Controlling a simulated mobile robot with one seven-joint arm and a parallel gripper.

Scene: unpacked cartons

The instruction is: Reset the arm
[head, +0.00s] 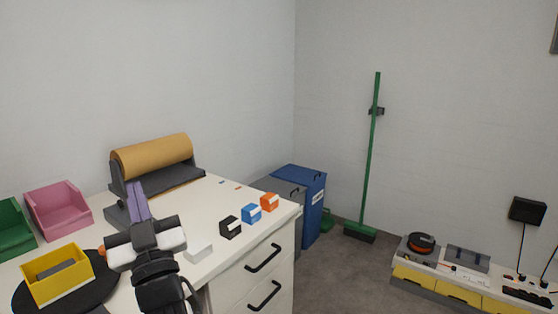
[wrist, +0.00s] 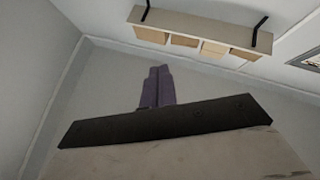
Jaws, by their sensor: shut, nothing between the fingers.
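My gripper (head: 137,188) has purple fingers and shows above the white counter (head: 222,193) in the head view. Its fingers lie together, shut and empty. In the wrist view the closed purple fingers (wrist: 157,86) point toward a plain wall and ceiling area, with nothing between them. My arm comes up from the bottom of the head view and hides part of the counter.
A brown paper roll (head: 153,156) stands behind my gripper. A yellow bin (head: 57,277), a pink bin (head: 58,208) and a green bin (head: 14,222) stand left. White, black (head: 230,228), blue (head: 252,214) and orange (head: 270,202) small boxes sit right. A wall shelf (wrist: 195,30) holds cartons.

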